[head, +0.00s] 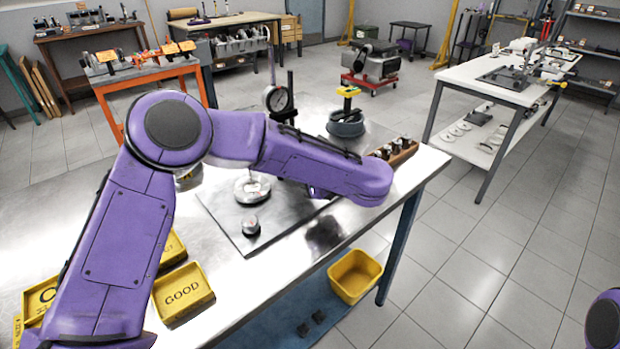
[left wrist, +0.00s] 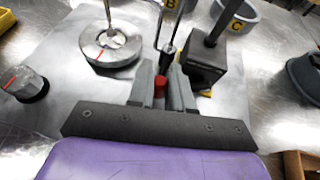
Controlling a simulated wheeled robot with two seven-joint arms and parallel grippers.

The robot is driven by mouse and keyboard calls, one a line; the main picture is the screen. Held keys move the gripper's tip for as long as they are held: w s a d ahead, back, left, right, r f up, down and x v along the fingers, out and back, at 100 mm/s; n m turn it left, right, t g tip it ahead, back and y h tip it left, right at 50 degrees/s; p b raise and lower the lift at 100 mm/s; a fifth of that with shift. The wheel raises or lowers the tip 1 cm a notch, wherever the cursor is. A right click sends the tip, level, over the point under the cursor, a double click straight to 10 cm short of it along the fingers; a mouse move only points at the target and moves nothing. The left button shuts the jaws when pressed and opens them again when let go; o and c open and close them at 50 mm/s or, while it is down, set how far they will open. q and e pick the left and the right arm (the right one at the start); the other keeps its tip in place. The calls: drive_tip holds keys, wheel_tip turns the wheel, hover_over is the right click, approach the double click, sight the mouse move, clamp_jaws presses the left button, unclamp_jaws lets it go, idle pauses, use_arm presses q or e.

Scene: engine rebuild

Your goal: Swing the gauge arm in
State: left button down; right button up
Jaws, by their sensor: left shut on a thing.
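The dial gauge (head: 277,98) stands on the far part of the steel table, beside a dark upright post (head: 290,84). In the left wrist view, the black block base (left wrist: 205,62) with its post is just beyond my fingers. A thin rod (left wrist: 168,48) runs toward a red knob (left wrist: 161,85), which seems to belong to the gauge arm. My left gripper (left wrist: 163,82) is shut on this red knob. In the head view, my purple forearm hides the left fingers and part of the gauge stand. My right gripper is out of view.
A round metal disc (left wrist: 112,48) and a small cylinder (left wrist: 27,84), both with red marks, sit on the dark plate (head: 275,226). A yellow GOOD tray (head: 183,293) is near the front.

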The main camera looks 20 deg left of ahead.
use_arm(q)
drive_tip(key=shift+w+a+r, duration=0.1)
drive_tip(key=c, duration=1.3)
unclamp_jaws()
drive_tip(key=shift+c, duration=0.2)
drive_tip(key=shift+o, duration=1.3)
drive_tip(key=shift+a, duration=0.1)
drive_tip(key=shift+d, duration=0.2)
